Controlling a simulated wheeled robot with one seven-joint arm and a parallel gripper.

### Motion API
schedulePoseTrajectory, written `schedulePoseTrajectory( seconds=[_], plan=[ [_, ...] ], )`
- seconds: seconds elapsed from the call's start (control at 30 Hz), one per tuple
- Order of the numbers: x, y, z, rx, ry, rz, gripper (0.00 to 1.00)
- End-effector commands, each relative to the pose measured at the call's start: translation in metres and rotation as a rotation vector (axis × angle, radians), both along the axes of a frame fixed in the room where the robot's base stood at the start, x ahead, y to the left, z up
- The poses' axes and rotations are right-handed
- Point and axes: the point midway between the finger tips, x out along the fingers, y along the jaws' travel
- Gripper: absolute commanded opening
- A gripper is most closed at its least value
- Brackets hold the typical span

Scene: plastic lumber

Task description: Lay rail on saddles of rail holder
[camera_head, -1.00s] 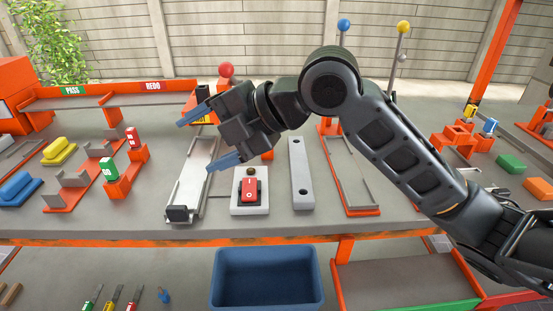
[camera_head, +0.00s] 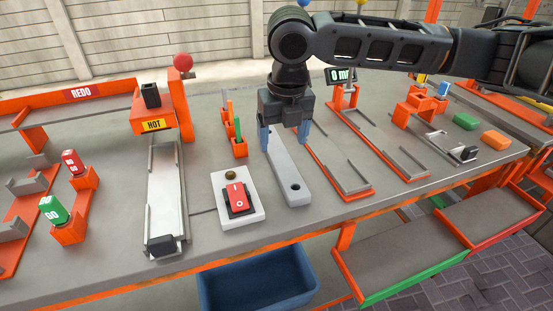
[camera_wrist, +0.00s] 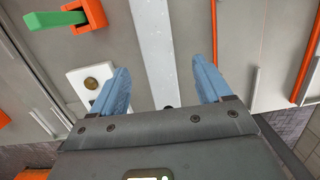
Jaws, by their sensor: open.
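The rail, a long pale grey bar with a hole at its near end (camera_head: 290,180), lies flat on the grey bench. My gripper (camera_head: 284,143) points down over the rail's far half, open, with one blue finger on each side of it. In the wrist view the rail (camera_wrist: 155,45) runs between the two spread fingers (camera_wrist: 160,70). I cannot tell whether the fingertips reach down beside it or stay above it. An orange holder with grey saddles (camera_head: 18,205), likely the rail holder, stands at the left edge, partly cut off; no rail lies on it.
A white switch box with a red rocker (camera_head: 237,197) sits close left of the rail. Beyond it is a metal channel (camera_head: 167,190) under an orange HOT stand (camera_head: 155,112). Orange-edged tracks (camera_head: 345,165) lie to the right. A blue bin (camera_head: 258,280) is below the bench's front edge.

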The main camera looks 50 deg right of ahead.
Motion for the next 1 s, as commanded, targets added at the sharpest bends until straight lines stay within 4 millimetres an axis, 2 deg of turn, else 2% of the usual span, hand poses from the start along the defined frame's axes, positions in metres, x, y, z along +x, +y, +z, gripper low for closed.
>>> schedulePoseTrajectory(
  seconds=[0.17,0.43,0.7,1.0],
  plan=[
    [0.003,-0.001,-0.013,0.001,-0.001,-0.001,0.78],
    [0.009,-0.003,-0.049,0.002,-0.001,-0.001,0.78],
    [0.009,-0.003,-0.054,0.001,-0.002,0.000,0.78],
    [0.009,-0.003,-0.054,0.001,-0.003,-0.001,0.49]
  ],
)
